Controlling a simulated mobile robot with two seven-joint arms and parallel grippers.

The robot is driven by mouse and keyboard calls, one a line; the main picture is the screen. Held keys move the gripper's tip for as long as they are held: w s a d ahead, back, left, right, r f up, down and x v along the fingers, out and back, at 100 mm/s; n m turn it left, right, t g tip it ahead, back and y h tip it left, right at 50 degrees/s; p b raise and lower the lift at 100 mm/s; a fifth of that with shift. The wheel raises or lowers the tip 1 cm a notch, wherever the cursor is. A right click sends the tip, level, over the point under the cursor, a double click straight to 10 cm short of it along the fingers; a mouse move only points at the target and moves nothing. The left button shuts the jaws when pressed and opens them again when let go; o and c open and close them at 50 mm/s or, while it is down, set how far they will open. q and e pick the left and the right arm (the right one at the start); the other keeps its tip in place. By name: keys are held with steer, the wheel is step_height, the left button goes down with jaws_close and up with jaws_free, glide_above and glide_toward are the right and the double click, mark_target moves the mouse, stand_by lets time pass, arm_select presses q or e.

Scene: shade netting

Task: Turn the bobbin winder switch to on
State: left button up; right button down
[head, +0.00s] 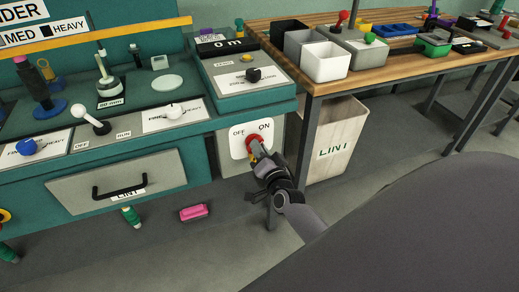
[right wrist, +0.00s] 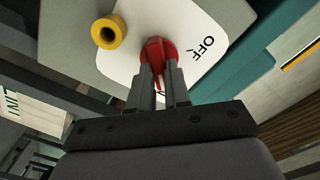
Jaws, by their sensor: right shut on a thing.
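The bobbin winder switch is a red knob (head: 253,146) on a white plate (head: 237,149) marked OFF at left and ON at right, on the front of the teal bench. My right gripper (head: 261,160) reaches it from the front right and is shut on the red knob. In the right wrist view the two fingers (right wrist: 160,85) close on either side of the red knob (right wrist: 157,49), with OFF on the plate beside it. The fingers hide part of the knob, and I cannot tell exactly where it points. My left gripper is not in view.
A yellow hollow cylinder (right wrist: 109,31) stands close beside the knob in the right wrist view. A LINT bin (head: 335,140) stands to the right under the wooden table (head: 305,83). A drawer (head: 75,190) is at left; a pink block (head: 194,212) lies on the floor.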

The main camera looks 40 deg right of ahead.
steer(key=c, duration=1.1)
jaws_free()
steer(key=shift+p+v, duration=0.6)
steer(key=shift+v, duration=3)
steer(key=s+a+r+n+g+y+p, duration=0.1)
steer(key=s+a+n+g+y+p, duration=0.1)
steer(key=s+a+n+p, duration=0.2)
steer(key=s+a+r+n+g+y+p, duration=0.1)
steer(key=s+a+n+p, duration=0.3)
steer(key=s, duration=0.4)
steer(key=s+a+r+n+g+y+p, duration=0.1)
steer(key=s+a+n+g+y+p, duration=0.2)
steer(key=s+n, duration=0.3)
steer(key=shift+s+a+r+g+p, duration=0.1)
steer(key=shift+a+g+p, duration=0.2)
steer(key=shift+a, duration=0.15)
steer(key=shift+s+a+r+g+p, duration=0.15)
steer(key=shift+a+g, duration=0.15)
steer(key=shift+a, duration=0.15)
